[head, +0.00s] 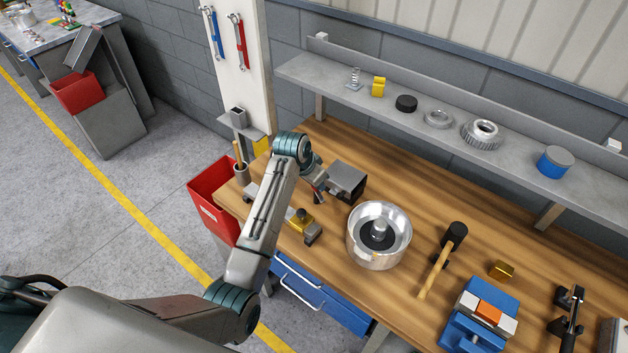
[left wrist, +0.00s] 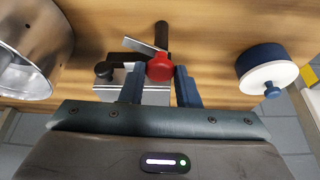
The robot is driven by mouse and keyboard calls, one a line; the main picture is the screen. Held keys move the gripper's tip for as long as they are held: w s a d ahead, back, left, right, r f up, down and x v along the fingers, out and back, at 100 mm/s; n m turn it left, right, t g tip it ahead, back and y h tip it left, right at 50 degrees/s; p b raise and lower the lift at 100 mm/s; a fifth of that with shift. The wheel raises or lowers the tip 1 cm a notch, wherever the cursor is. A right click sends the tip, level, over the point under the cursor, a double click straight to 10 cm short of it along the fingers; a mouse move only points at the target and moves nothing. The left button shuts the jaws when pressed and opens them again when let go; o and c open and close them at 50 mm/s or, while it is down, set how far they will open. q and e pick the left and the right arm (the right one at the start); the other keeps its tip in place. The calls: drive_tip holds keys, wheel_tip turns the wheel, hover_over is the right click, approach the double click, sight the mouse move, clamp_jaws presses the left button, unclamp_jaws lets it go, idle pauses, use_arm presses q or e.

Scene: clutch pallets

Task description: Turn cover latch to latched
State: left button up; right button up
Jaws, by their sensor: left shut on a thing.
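A grey box-like fixture (head: 347,180) stands on the wooden bench beside my left gripper (head: 318,192). In the left wrist view a red knob (left wrist: 160,67) sits between my left gripper's fingers (left wrist: 159,88), and the gripper is shut on it. A dark bar (left wrist: 161,36) stands behind the knob. My right gripper is not in view.
A metal bowl-shaped housing (head: 362,250) stands close by; a round blue-and-white part (left wrist: 268,70) shows on the wrist view's other side. A shelf (head: 550,190) runs behind.

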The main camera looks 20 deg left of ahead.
use_arm(q)
drive_tip(key=n+y, duration=0.1)
drive_tip(key=n, duration=0.1)
drive_tip(key=n+y, duration=0.1)
drive_tip(key=n, duration=0.2)
drive_tip(key=shift+d+r+n+t, duration=0.15)
drive_tip(key=shift+d+n+t, duration=0.05)
drive_tip(key=shift+n+t, duration=0.1)
drive_tip(key=n+y, duration=0.2)
drive_tip(key=n, duration=0.2)
drive_tip(key=shift+d+n, duration=0.15)
drive_tip(key=shift+n, duration=0.25)
drive_tip(key=o, duration=0.7)
